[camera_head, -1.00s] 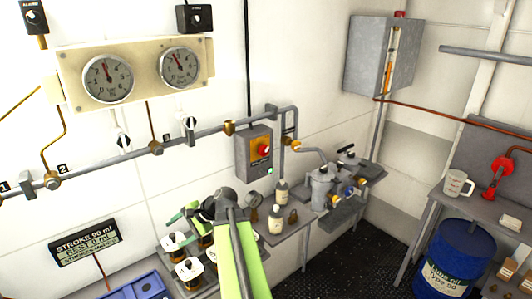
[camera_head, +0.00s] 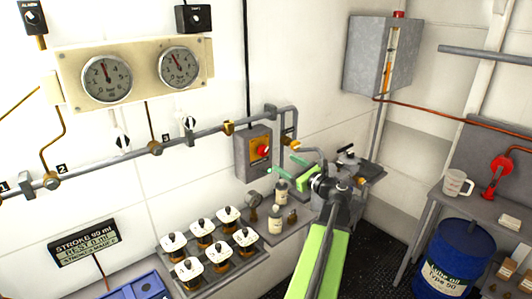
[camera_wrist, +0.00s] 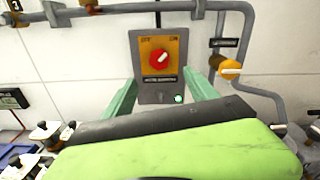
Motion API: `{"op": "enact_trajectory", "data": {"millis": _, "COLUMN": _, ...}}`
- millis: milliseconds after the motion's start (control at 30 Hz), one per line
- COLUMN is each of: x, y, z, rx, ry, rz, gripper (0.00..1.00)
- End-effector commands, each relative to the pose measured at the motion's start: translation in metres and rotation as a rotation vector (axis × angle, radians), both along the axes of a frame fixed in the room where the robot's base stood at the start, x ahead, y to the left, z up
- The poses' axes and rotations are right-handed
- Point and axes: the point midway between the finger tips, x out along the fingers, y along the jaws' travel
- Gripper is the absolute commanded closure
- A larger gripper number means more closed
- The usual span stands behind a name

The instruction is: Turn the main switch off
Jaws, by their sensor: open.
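A red rotary switch (camera_head: 263,151) sits on a yellow plate on a grey wall box (camera_head: 241,158). In the wrist view the red knob (camera_wrist: 159,58) is ahead, between the words OFF at left and ON at right. Its pale mark points up and right, toward ON. The label below is too small to read surely. My gripper (camera_head: 283,165) is open and empty, in front of the wall to the lower right of the box. In the wrist view its green fingers (camera_wrist: 160,78) stand apart, left and right of the box's lower part, below the knob.
Pipes with a yellow valve knob (camera_wrist: 230,69) run right of the box. White bottles (camera_head: 275,218) stand on a shelf below it. Several white-topped pots (camera_head: 201,228) sit at lower left. A blue drum (camera_head: 459,258) stands at right.

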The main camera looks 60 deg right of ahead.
Motion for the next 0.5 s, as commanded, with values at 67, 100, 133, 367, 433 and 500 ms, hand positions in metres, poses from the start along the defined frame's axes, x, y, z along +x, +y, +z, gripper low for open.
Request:
{"op": "enact_trajectory", "data": {"millis": 67, "x": 0.022, "y": -0.008, "z": 0.000, "rx": -0.001, "ry": 0.000, "rz": 0.004, "gripper": 0.34}}
{"op": "enact_trajectory", "data": {"millis": 100, "x": 0.032, "y": -0.012, "z": 0.000, "rx": -0.001, "ry": 0.000, "rz": 0.004, "gripper": 0.34}}
{"op": "enact_trajectory", "data": {"millis": 133, "x": 0.039, "y": -0.014, "z": 0.000, "rx": -0.001, "ry": 0.001, "rz": 0.004, "gripper": 0.34}}
{"op": "enact_trajectory", "data": {"millis": 367, "x": 0.092, "y": -0.031, "z": 0.000, "rx": -0.002, "ry": 0.002, "rz": 0.005, "gripper": 0.34}}
{"op": "enact_trajectory", "data": {"millis": 433, "x": 0.104, "y": -0.035, "z": 0.000, "rx": -0.002, "ry": 0.001, "rz": 0.003, "gripper": 0.34}}
{"op": "enact_trajectory", "data": {"millis": 500, "x": 0.113, "y": -0.038, "z": 0.000, "rx": -0.002, "ry": 0.001, "rz": 0.004, "gripper": 0.34}}
